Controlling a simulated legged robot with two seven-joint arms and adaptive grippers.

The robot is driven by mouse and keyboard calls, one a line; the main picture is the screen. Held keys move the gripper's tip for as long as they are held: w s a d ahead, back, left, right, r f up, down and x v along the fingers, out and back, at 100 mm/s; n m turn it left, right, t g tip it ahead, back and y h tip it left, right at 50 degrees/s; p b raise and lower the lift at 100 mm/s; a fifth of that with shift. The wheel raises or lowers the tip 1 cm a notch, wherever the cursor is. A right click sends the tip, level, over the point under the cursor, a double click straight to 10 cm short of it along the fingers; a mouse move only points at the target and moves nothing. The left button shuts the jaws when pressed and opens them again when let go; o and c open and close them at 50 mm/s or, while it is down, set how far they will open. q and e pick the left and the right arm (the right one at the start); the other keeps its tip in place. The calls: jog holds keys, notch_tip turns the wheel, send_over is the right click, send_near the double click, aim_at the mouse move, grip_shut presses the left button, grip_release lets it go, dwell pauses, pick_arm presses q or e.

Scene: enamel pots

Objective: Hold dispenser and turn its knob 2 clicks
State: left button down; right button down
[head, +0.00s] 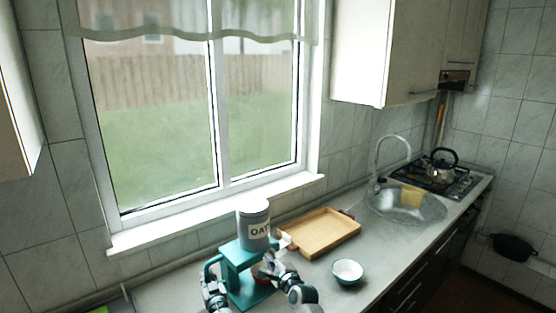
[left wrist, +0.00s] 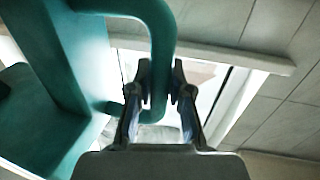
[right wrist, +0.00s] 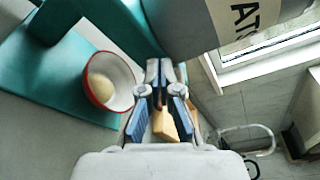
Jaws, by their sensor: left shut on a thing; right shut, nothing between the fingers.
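The dispenser has a teal stand (head: 238,254) and a grey canister (head: 254,222) labelled "OAT…"; it stands upright on the counter. My left gripper (head: 212,291) is shut on the teal side handle (left wrist: 161,45), with a finger on each side of the bar. My right gripper (head: 266,268) is shut and empty in front of the stand, its tips (right wrist: 160,72) just below the canister (right wrist: 185,25) in the right wrist view. A red-rimmed bowl (right wrist: 108,81) with pale contents sits on the stand's base. I cannot clearly make out the knob.
A wooden tray (head: 320,234) lies right of the dispenser, close to it. A small teal-and-white bowl (head: 347,270) stands on the counter in front of the tray. The sink (head: 408,206) and a kettle (head: 441,163) on the stove are further right. The window is behind.

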jog(key=shift+w+d+r, duration=0.15)
jog(key=shift+d+r, duration=0.05)
jog(key=shift+r, duration=0.1)
jog(key=shift+w+d+r, duration=0.1)
dwell(0.4)
jog(key=shift+s+a+r, duration=0.2)
jog(key=shift+r, duration=0.1)
jog(key=s+d, duration=0.4)
jog(key=shift+s, duration=0.35)
pick_arm(q)
jog(key=c, duration=1)
grip_release()
